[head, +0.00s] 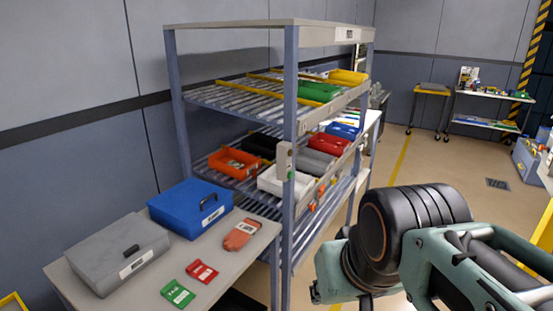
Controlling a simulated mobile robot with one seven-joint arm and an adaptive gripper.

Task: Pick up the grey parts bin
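A grey parts bin (316,164) sits on the middle level of the shelf rack (291,120). It stands between a white bin (284,184) on its near side and a red bin (330,144) on its far side. A rack post and the front rail stand close to these bins. My arm shows at the lower right, in front of and to the right of the rack, apart from the grey bin. The fingers of my gripper do not show.
A table (218,262) at the lower left bears a grey case (105,258), a blue case (190,208) and small packets. An orange bin (233,164) is at the rack's left. Green (318,91) and yellow bins are above. Open floor (425,160) lies right.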

